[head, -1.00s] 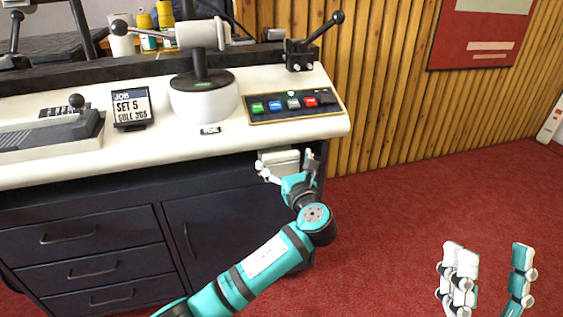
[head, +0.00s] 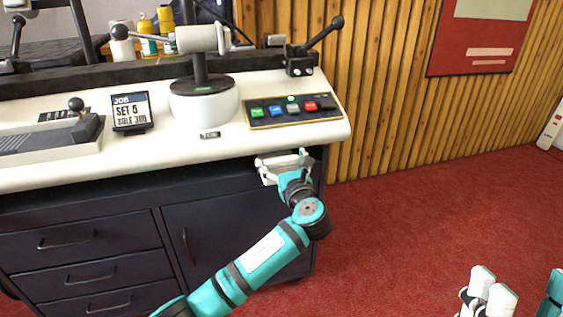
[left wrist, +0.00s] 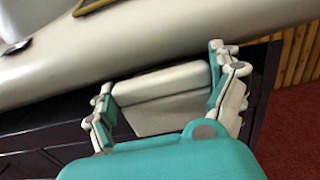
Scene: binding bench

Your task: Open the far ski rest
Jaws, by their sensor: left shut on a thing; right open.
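My left gripper (head: 283,162) is at the bench's front edge, below the button panel. Its fingers are shut on a pale block (left wrist: 160,82) under the worktop overhang; the left wrist view shows the block between the two fingers. I cannot tell for sure whether this block is the far ski rest. A black clamp (head: 299,63) with a ball-ended lever stands at the back right of the bench, its lever tilted up to the right. My right gripper (head: 520,292) is open and empty over the red floor, partly cut off by the picture's lower edge.
The white worktop (head: 160,160) carries a button panel (head: 292,108), a job sign (head: 131,112) and a round-based post (head: 203,102). Dark drawers (head: 85,255) and a cabinet door (head: 220,235) lie below. The red floor to the right is free.

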